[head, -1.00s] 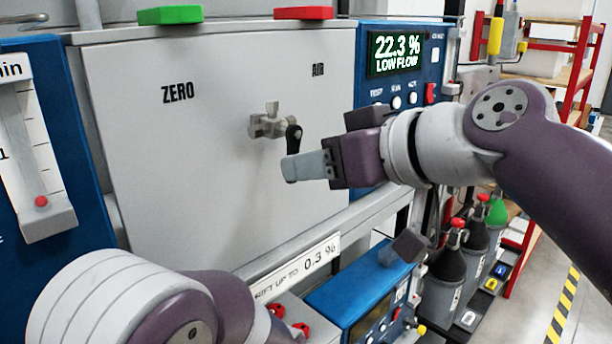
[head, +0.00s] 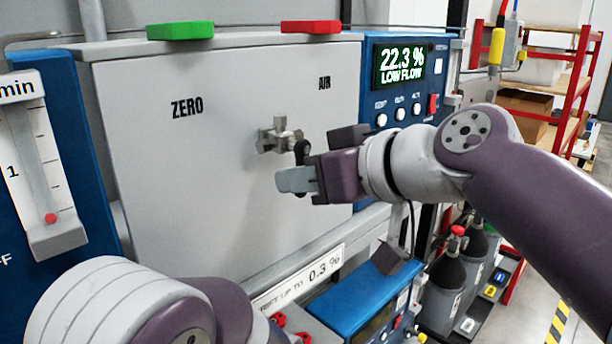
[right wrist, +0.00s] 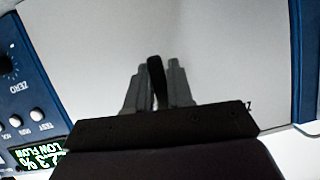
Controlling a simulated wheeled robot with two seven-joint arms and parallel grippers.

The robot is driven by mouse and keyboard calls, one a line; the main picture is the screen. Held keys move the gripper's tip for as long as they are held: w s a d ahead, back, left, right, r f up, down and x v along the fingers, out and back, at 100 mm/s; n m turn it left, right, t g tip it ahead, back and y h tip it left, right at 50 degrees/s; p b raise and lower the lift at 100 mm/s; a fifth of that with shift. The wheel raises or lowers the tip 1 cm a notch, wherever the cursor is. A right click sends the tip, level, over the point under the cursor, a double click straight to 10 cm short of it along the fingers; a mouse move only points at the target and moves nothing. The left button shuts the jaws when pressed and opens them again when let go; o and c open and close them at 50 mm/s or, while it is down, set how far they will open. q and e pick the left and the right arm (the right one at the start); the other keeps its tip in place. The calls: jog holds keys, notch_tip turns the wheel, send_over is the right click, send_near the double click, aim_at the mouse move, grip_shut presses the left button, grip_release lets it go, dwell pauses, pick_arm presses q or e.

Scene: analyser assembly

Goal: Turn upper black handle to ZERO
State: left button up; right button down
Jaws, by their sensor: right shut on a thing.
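The black handle (head: 301,152) sits on a grey metal valve (head: 277,136) on the front of a light grey panel (head: 210,190). It hangs downward, with its lower part behind my right gripper. My right gripper (head: 296,180) reaches in from the right. In the right wrist view, the black handle (right wrist: 156,76) stands between the two grey fingers of my right gripper (right wrist: 157,92), which are shut on it. The panel carries the label ZERO (head: 187,107) at upper left and AIR (head: 324,83) at upper right. My left arm shows at lower left; I cannot make out its gripper.
A green block (head: 180,31) and a red block (head: 311,27) sit on the panel's top edge. A blue unit (head: 410,100) at right reads 22.3 % LOW FLOW. A flow meter (head: 42,170) is at left. A blue box (head: 350,305) and dark bottles (head: 445,285) stand lower down.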

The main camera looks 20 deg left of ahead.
jog(key=shift+s, duration=0.1)
dwell(0.3)
jog(key=shift+s+a+r+m+g+y+b, duration=0.1)
jog(key=shift+s+r+m+g+y+b, duration=0.15)
jog(key=shift+m+g, duration=0.4)
jog(key=shift+s+a+r+m+g+y+b, duration=0.2)
jog(key=shift+s+m+y, duration=0.15)
jog(key=shift+m, duration=0.6)
jog(key=shift+s+a+r+m+g+y+b, duration=0.1)
jog(key=shift+s+r+m+g+y+b, duration=0.15)
jog(key=shift+m+g, duration=0.4)
jog(key=shift+f+m, duration=0.1)
jog(key=shift+m, duration=0.15)
